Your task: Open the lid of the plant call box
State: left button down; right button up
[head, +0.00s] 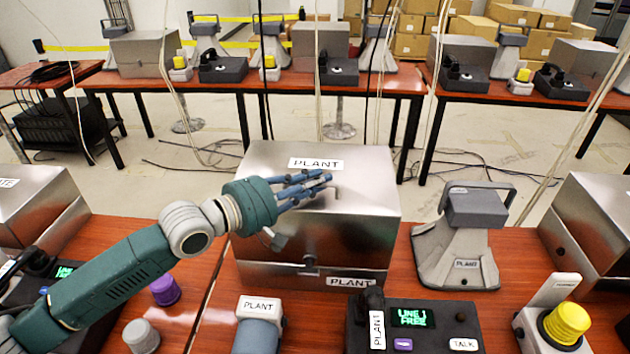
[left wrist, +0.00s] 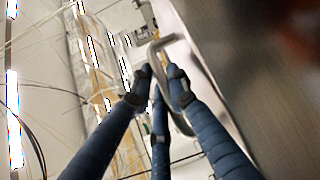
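The plant call box is a brushed-metal box with PLANT labels on its top and front (head: 350,235), in the middle of the near table in the head view. Its lid (head: 365,175) lies flat and looks closed. A bent metal handle (head: 335,192) stands on the lid and also shows in the left wrist view (left wrist: 163,42). My left gripper (head: 318,183) reaches over the lid from the left, with its blue fingers beside the handle. In the left wrist view its fingertips (left wrist: 160,78) lie around the handle; firm contact is unclear. My right gripper is out of view.
A grey PLANT device (head: 460,235) stands right of the box. A console with a green screen (head: 411,316) and a small PLANT unit (head: 259,308) sit in front. A yellow knob (head: 567,323) is at right, a purple knob (head: 165,290) at left.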

pick_arm(q)
jog(key=shift+w+r+p, duration=0.25)
jog(key=shift+r+p, duration=0.3)
jog(key=shift+p, duration=0.15)
jog(key=shift+n+g+y, duration=0.5)
jog(key=shift+n+g, duration=0.1)
jog(key=shift+g, duration=0.1)
jog(key=w+r+p, duration=0.4)
jog(key=p, duration=0.2)
jog(key=shift+w+r, duration=0.25)
jog(key=w+r+n+g+p, duration=0.1)
jog(key=w+r+g+p, duration=0.1)
jog(key=w, duration=1)
jog(key=shift+r+n+y+p, duration=0.4)
jog(key=shift+r+p, duration=0.3)
jog(key=shift+p, duration=0.5)
jog(key=shift+s, duration=0.1)
